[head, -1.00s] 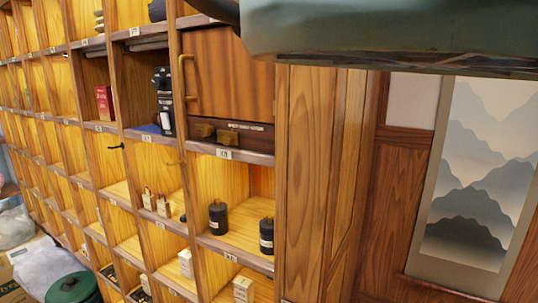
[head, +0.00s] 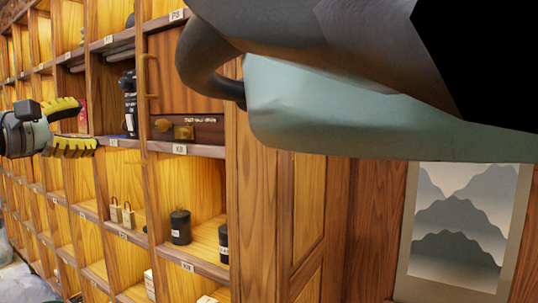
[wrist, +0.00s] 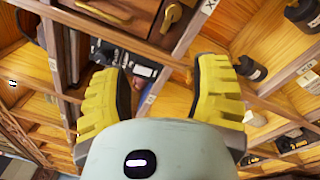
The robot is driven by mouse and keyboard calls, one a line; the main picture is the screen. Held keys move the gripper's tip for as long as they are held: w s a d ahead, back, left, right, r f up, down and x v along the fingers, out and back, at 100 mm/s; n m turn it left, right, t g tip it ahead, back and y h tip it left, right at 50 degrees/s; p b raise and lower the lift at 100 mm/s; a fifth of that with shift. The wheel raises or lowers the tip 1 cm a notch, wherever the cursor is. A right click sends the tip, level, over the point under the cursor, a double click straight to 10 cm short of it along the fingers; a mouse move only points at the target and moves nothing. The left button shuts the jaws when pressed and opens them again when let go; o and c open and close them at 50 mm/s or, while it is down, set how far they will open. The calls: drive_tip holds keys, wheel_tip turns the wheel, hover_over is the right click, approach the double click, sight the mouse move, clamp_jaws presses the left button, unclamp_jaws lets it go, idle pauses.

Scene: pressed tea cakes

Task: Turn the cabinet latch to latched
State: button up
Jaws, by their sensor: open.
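The wooden cabinet door (head: 190,72) is closed in its shelf bay, with a long brass handle (head: 150,76) on its left side. Below it, on a dark strip with small lettering, are brass latch parts (head: 184,132); how the latch is turned is too small to tell. In the wrist view a brass latch piece (wrist: 172,16) shows at the top edge, partly cut off. My gripper (head: 90,124), with yellow ribbed fingers, is open and empty, left of the cabinet and apart from it. In the wrist view its fingers (wrist: 158,66) are spread, with shelves beyond.
A dark bottle-like item (head: 130,103) stands in the bay left of the cabinet. Black canisters (head: 180,226) and small tagged packages (head: 121,213) stand on the shelves below. Shelf edges and dividers project around. A landscape scroll (head: 462,230) hangs on the right wall.

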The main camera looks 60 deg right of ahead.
sight(159, 126)
drive_tip(key=shift+m+g, duration=0.3)
drive_tip(key=shift+g, duration=0.4)
drive_tip(key=d+p, duration=0.3)
drive_tip(key=d, duration=0.2)
drive_tip(key=d+p, duration=0.3)
drive_tip(key=d, duration=0.2)
drive_tip(key=s+d+p, duration=0.1)
drive_tip(key=d+p, duration=0.2)
drive_tip(key=d, duration=0.2)
drive_tip(key=shift+w+d+f+p, duration=0.1)
drive_tip(key=shift+d+f+p, duration=0.1)
drive_tip(key=shift+d+p, duration=0.4)
drive_tip(key=shift+d, duration=0.15)
drive_tip(key=shift+c, duration=0.2)
clamp_jaws()
